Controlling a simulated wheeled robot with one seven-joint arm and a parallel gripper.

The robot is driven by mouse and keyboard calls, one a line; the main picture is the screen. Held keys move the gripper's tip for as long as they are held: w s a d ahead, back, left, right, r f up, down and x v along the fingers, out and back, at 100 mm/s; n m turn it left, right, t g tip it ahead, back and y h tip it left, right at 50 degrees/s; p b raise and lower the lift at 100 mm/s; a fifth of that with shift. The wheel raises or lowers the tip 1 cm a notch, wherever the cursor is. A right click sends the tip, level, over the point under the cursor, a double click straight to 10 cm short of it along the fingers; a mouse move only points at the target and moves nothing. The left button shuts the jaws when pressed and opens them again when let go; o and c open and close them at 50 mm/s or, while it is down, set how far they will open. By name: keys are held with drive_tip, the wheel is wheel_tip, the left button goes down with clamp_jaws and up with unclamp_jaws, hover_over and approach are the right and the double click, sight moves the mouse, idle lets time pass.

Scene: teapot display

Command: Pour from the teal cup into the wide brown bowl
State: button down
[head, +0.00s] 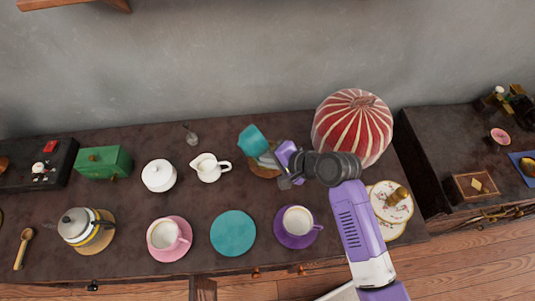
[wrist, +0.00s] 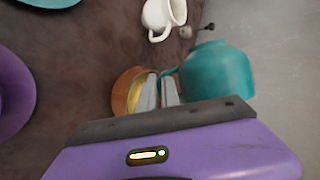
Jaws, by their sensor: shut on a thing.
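My gripper (head: 272,160) is shut on the teal cup (head: 252,140) and holds it raised over the back middle of the dark table. The cup is tilted. In the wrist view, the teal cup (wrist: 222,72) is right of the fingertips (wrist: 165,90), which seem to grip its handle. The wide brown bowl (head: 259,172) is below the cup and the gripper, mostly hidden by them in the head view. It shows in the wrist view (wrist: 120,88) left of the fingers, with a yellow patch inside. I cannot see into the cup.
A white creamer (head: 208,168) stands left of the bowl. A large red striped lampshade-like object (head: 352,125) is close behind my wrist. A purple saucer with a cup (head: 297,226) and a bare teal saucer (head: 233,233) are in front. A tiered plate stand (head: 391,203) is right.

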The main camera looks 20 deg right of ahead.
drive_tip(key=shift+s+a+f+n+h+p, duration=0.1)
drive_tip(key=shift+a+f+n+h+p, duration=0.15)
drive_tip(key=shift+h, duration=0.35)
drive_tip(key=shift+s+a+f+n+h+p, duration=0.1)
drive_tip(key=shift+a+n+h+p, duration=0.2)
drive_tip(key=shift+h, duration=0.3)
